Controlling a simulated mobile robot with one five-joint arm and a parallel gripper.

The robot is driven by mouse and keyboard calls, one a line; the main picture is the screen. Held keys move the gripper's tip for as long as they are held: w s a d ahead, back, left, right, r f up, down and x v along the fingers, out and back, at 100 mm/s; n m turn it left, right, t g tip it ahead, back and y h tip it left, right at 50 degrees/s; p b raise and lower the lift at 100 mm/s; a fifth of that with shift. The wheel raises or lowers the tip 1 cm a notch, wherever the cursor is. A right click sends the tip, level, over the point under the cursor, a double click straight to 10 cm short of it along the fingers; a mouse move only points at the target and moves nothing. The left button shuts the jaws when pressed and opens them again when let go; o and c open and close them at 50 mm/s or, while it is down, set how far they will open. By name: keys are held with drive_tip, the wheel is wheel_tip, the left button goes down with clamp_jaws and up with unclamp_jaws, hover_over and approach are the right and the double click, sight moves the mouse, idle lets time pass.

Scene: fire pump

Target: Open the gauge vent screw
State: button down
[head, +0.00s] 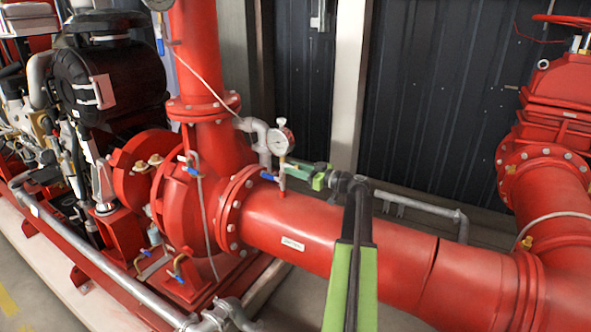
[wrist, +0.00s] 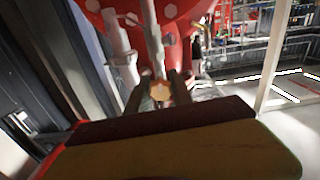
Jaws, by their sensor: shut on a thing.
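The round white pressure gauge (head: 281,141) stands on a short stem above the big red horizontal pipe (head: 330,230) in the head view. A small blue-handled valve (head: 268,176) sits lower on the stem. My gripper (head: 292,164) comes in from the right, its jaws at the stem just below the gauge. In the wrist view the two dark fingers of my gripper (wrist: 159,90) are close together around a small brass-coloured piece, the vent screw (wrist: 158,91). The fingers are shut on it. In the head view the fingers hide the screw.
A grey bent pipe (head: 262,138) stands just behind the gauge. The red pump housing (head: 182,205) and engine (head: 110,75) fill the left. A red valve (head: 568,95) stands at the right. A dark ribbed wall (head: 440,100) closes off the back.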

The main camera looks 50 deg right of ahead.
drive_tip(key=shift+s+f, duration=0.1)
drive_tip(key=c, duration=1.1)
unclamp_jaws()
drive_tip(key=v, duration=1.7)
drive_tip(key=shift+s, duration=0.2)
